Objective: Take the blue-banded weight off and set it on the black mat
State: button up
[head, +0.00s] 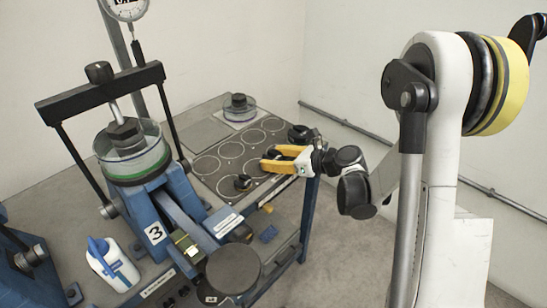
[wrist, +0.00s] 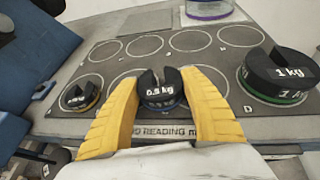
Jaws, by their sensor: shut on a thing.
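The blue-banded weight (wrist: 160,96), black and marked 0.5 kg, is between the yellow fingers of my gripper (wrist: 163,103) in the wrist view. My gripper (head: 272,161) is shut on it, over the near part of the black mat (wrist: 110,76) with its outlined circles. The mat (head: 207,165) also shows in the head view, where the fingers hide the weight. I cannot tell whether the weight touches the mat.
A green-banded 1 kg weight (wrist: 278,77) is close on the right and a yellow-banded weight (wrist: 80,95) on the left. The blue lever frame (head: 176,200) stands left of the mat, with a round dark plate (head: 233,268) in front. Several circles behind are empty.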

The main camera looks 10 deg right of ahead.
jog(key=o, duration=1.4)
jog(key=shift+d, duration=0.1)
jog(key=v, duration=1.2)
jog(key=s+a+r+n+g+h, duration=0.1)
jog(key=s+r+n+h, duration=0.1)
jog(key=s+n, duration=0.4)
jog(key=s+a+r+n+g+h, duration=0.1)
jog(key=s+n+h, duration=0.3)
jog(key=s+n, duration=0.3)
jog(key=s+a+r+n+h, duration=0.1)
jog(key=s+n, duration=0.5)
jog(key=n, duration=0.8)
jog(key=shift+s+a+r+g+h, duration=0.15)
jog(key=shift+r+g+h, duration=0.05)
jog(key=shift+r+h, duration=0.3)
jog(key=shift+s+a+r+g+h, duration=0.1)
jog(key=shift+a+r+g+h, duration=0.1)
jog(key=shift+r+h, duration=0.3)
